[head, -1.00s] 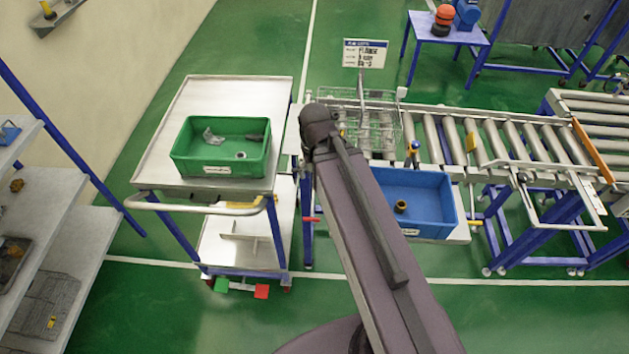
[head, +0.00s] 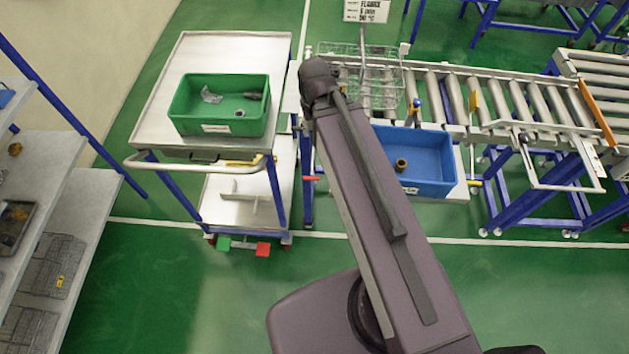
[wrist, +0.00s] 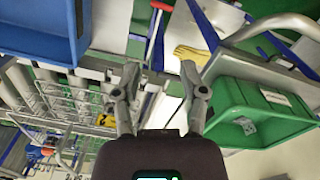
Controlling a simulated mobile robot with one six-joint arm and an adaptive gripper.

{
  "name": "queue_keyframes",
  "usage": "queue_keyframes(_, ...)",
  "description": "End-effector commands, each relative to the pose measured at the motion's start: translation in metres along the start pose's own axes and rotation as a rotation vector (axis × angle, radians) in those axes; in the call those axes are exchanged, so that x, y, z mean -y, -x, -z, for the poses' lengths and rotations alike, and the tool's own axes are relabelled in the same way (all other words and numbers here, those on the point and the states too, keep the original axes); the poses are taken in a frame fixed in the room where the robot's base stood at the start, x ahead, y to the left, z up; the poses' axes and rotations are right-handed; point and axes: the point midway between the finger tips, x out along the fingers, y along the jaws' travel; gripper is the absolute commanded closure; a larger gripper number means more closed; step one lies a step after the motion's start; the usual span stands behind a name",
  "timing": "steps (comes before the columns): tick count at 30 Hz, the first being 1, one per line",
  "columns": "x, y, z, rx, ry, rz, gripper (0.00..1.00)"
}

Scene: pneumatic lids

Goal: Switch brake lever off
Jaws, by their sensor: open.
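The cart (head: 160,85) carries a green pedal (head: 223,243) and a red pedal (head: 262,249) low at its front. A small red lever (head: 311,178) sticks out between the cart and the conveyor; a red-handled lever (wrist: 155,30) shows ahead of the fingers in the wrist view. I cannot tell for certain which is the brake lever. A yellow piece (wrist: 190,53) sits by the cart's handle rail. My gripper (wrist: 160,73) is open and empty, its fingers apart from the levers. In the head view my arm hides it.
A green bin (head: 222,130) stands on the cart, with grey parts inside. A blue bin (head: 430,186) stands by the roller conveyor (head: 480,105) and holds a brown ring. A wire basket (head: 385,80) sits behind. Shelves (head: 75,220) line the left. Green floor in front is clear.

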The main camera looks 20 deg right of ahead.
Motion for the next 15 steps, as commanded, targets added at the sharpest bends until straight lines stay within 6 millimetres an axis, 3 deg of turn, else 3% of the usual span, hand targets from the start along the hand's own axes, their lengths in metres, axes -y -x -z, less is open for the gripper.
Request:
queue_keyframes(1, 0.000, -0.004, 0.000, 0.000, 0.000, 0.000, 0.77)
queue_keyframes(3, 0.000, -0.009, 0.000, 0.000, 0.000, 0.000, 0.97)
queue_keyframes(4, 0.000, -0.012, 0.000, 0.000, 0.000, 0.000, 1.00)
queue_keyframes(15, 0.000, -0.072, 0.000, 0.000, 0.000, 0.000, 1.00)
